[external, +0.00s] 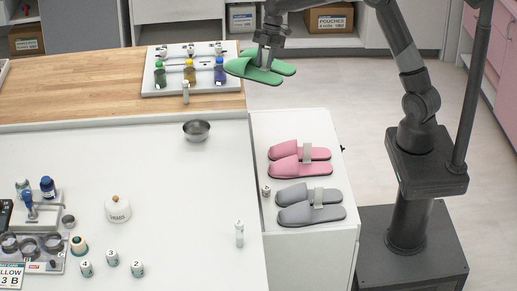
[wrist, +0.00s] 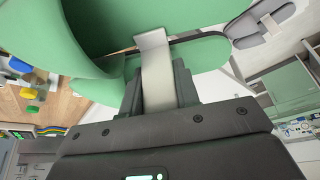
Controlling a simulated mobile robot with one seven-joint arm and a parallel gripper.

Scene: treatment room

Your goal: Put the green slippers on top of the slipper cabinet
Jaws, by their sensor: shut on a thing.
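The green slippers (external: 258,69) are a pair held in the air by my gripper (external: 264,62), above and beyond the far end of the white slipper cabinet. My gripper is shut on the pale band (wrist: 155,65) that joins them. In the wrist view the green slippers (wrist: 205,55) fill the upper part, close to the jaws. The slipper cabinet (external: 283,124) stands right of the white counter. On its top lie a pink pair (external: 299,159) in the middle and a grey pair (external: 312,206) nearer the front. Its far end is bare.
A tray of colored bottles (external: 190,75) sits on the wooden counter, left of the held slippers. A metal bowl (external: 197,130) stands on the white counter (external: 170,165).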

